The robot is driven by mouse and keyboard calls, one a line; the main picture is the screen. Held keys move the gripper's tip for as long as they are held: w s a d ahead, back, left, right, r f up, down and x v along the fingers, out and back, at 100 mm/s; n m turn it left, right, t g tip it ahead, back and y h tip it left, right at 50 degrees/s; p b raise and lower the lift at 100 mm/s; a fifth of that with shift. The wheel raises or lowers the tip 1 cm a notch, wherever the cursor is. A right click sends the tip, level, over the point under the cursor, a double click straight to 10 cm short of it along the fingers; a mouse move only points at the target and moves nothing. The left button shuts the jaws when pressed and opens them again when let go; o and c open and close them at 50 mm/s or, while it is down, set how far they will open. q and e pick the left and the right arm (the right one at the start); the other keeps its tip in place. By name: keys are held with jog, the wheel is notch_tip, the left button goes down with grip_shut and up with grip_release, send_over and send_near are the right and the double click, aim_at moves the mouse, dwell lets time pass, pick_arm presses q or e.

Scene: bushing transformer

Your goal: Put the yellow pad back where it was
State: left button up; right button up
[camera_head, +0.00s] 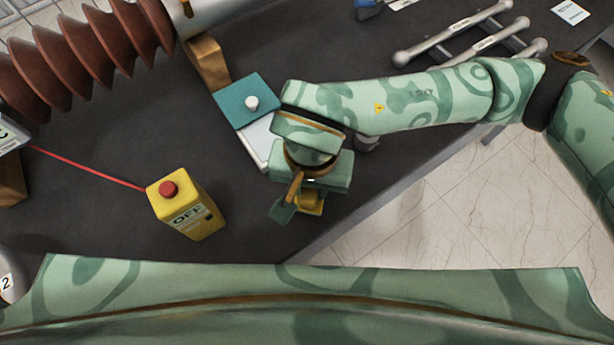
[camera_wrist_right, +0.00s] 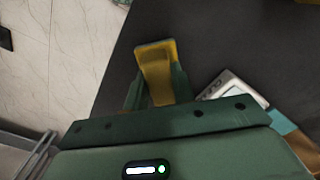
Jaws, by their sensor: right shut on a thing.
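The yellow pad (camera_wrist_right: 157,72) is between the fingers of my right gripper (camera_wrist_right: 155,92) in the right wrist view. In the head view, my right gripper (camera_head: 296,208) is near the table's front edge, with part of the yellow pad (camera_head: 311,202) showing below the gripper body. The gripper is shut on the pad. I cannot tell whether the pad touches the table. My left gripper is not in view.
On the dark table (camera_head: 130,135), a yellow box with a red button (camera_head: 190,205) stands left of my right gripper. A white device (camera_head: 258,142) and a teal block with a white knob (camera_head: 247,101) lie just behind it. A brown ribbed bushing (camera_head: 85,55) is at the far left.

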jog(key=shift+f, duration=0.3)
jog(key=shift+s+r, duration=0.1)
jog(key=shift+r, duration=0.05)
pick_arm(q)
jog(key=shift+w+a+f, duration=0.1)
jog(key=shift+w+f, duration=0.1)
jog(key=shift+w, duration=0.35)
pick_arm(e)
jog(key=o, duration=0.9)
jog(key=shift+f, duration=0.2)
jog(key=shift+r, duration=0.25)
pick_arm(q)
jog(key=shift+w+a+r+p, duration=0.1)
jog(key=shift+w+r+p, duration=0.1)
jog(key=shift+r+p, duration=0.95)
pick_arm(e)
notch_tip(320, 180, up, 12)
jog(key=shift+f, duration=0.1)
